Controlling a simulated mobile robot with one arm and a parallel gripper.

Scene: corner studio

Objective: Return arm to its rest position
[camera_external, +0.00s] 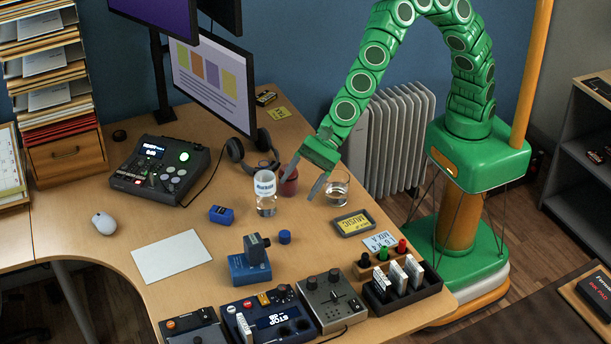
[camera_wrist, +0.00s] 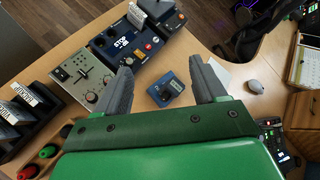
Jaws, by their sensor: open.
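A small blue block (camera_external: 221,215), which looks like the blue battery, lies on the desk (camera_external: 330,260) left of the clear bottle (camera_external: 265,193). A larger blue device (camera_external: 248,268) with a grey upright part stands nearer the front; it also shows between my fingers in the wrist view (camera_wrist: 167,90). A short blue cylinder (camera_external: 285,237) stands just behind it. My gripper (camera_external: 303,182) is open and empty, with its fingers pointing down between the bottle and a drinking glass (camera_external: 337,188). In the wrist view my fingers (camera_wrist: 160,65) are wide apart. The small blue block is not clearly visible there.
A dark red jar (camera_external: 288,184) stands right beside my fingers. A yellow-faced box (camera_external: 352,223) lies to the right. Control boxes (camera_external: 268,318) and a black rack (camera_external: 402,288) line the front edge. Bare desk lies around the white sheet (camera_external: 172,257).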

